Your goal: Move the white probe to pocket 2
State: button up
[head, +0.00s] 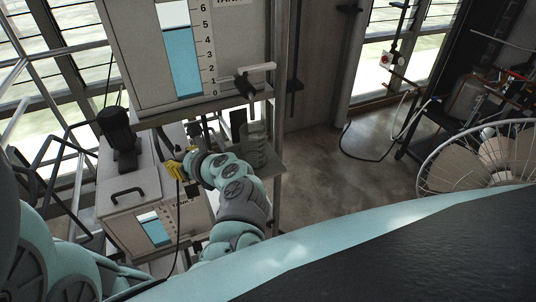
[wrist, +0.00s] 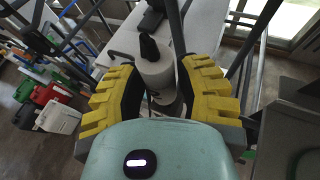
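The white probe (wrist: 157,76) shows in the wrist view as a pale cylinder with a black top. It lies between the dark pads of my gripper's (wrist: 161,88) yellow fingers, which appear closed on its sides. Its lower part is partly hidden by the gripper body. In the head view my gripper (head: 177,168) is beside the lower cabinet, below the large gauge panel; a thin black cable hangs down there. I cannot make out the probe in the head view. No pocket marked 2 can be read in either view.
The gauge panel (head: 185,50) overhangs the arm. The lower cabinet (head: 128,180) carries a black motor-like part (head: 119,135). A shelf with a clear vessel (head: 255,147) is right of the gripper. Coloured containers (wrist: 50,97) stand at left in the wrist view. Open floor (head: 375,170) lies right.

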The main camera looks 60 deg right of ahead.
grip_shut()
jog(key=shift+r, duration=0.1)
jog(key=shift+r+p, duration=3.1)
jog(key=shift+r, duration=3.15)
jog(key=shift+f, duration=0.1)
